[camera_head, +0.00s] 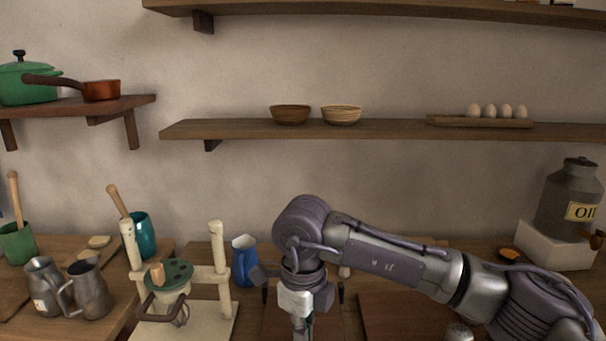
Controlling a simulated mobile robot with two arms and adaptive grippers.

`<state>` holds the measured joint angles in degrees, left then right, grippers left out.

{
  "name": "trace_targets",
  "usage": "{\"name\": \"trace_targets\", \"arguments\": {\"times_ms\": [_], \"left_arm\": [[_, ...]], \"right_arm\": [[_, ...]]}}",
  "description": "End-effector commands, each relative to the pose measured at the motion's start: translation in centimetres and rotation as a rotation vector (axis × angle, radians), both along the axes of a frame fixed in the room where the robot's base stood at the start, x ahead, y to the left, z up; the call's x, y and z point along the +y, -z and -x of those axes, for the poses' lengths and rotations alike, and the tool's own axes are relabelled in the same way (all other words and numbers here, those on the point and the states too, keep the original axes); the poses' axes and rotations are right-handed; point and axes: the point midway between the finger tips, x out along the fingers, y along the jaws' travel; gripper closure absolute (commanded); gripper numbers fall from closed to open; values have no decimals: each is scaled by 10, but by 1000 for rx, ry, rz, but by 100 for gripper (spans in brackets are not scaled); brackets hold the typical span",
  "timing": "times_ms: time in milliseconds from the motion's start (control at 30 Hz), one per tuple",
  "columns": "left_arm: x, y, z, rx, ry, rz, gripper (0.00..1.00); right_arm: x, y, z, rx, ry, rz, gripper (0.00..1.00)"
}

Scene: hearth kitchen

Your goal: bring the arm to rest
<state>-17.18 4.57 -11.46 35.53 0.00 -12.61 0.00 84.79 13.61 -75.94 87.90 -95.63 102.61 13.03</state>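My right arm (390,262) comes in from the lower right and reaches left across the counter, bending down at its wrist. My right gripper (302,296) hangs at the end of it, low in the middle of the view. Its dark fingers show wide apart on either side of the wrist, so it looks open. I see nothing held between them, though the wrist hides part of that space. My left arm and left gripper are not in view.
A blue jug (243,262) stands just left of the gripper. A cream stand (222,285) with a green-topped pot (170,275) and metal mugs (88,290) are further left. An oil can (570,200) stands on a white block (550,247) at right. A shelf (390,129) holds bowls and eggs.

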Motion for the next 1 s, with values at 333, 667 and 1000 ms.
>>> {"name": "trace_targets", "arguments": {"times_ms": [333, 667, 1000], "left_arm": [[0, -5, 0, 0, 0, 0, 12], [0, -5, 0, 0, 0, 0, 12], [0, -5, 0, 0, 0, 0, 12]], "right_arm": [[0, -11, 0, 0, 0, 0, 100], [85, 9, 62, 199, -84, -428, 100], [171, -133, 124, 725, 256, -1628, 100]]}}
